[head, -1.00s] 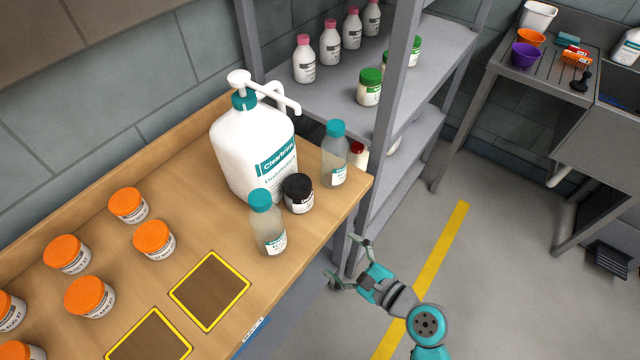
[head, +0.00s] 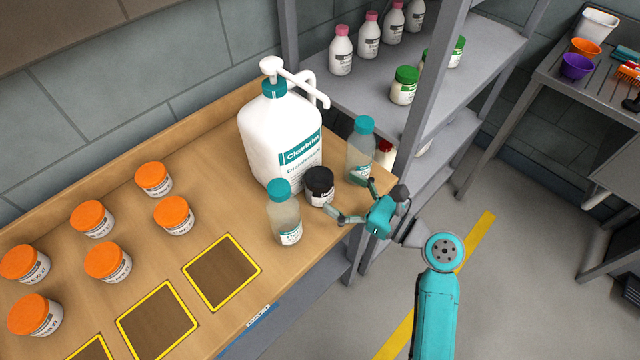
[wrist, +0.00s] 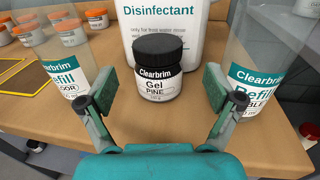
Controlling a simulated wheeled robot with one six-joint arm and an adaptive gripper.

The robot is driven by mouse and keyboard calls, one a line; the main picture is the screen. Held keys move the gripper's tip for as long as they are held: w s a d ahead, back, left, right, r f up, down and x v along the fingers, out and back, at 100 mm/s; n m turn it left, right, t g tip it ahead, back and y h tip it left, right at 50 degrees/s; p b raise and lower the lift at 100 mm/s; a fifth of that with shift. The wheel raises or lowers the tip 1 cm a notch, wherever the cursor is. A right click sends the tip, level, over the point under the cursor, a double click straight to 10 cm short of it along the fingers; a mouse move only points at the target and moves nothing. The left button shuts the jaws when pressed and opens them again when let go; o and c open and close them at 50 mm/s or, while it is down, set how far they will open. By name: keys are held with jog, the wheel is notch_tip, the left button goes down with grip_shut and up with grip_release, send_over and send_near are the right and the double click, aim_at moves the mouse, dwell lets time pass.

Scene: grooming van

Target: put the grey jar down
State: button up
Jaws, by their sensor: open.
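A dark grey, nearly black lidded jar (head: 319,187) stands upright on the wooden bench (head: 130,225), in front of the white disinfectant jug (head: 275,140). In the wrist view the jar (wrist: 158,85) is centred, and its label reads "Clearbrim Gel PINE". My gripper (head: 353,204) is open and empty at the bench's front edge. Its fingers are spread left and right, on the near side of the jar, with clear space between them and the jar. Teal-capped refill bottles stand on either side, one left (head: 285,215) and one right (head: 360,150).
Several orange-lidded jars (head: 108,262) stand at the left of the bench. Yellow-outlined dark squares (head: 221,272) on the bench are empty. A grey shelf rack (head: 440,85) with pink- and green-capped containers stands close on the right. Open floor lies in front.

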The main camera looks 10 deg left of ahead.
aim_at(331, 186)
jog(key=shift+x, duration=2.95)
jog(key=shift+s+r, duration=0.15)
jog(key=shift+c, duration=0.2)
jog(key=c, duration=1.5)
jog(key=shift+o, duration=0.2)
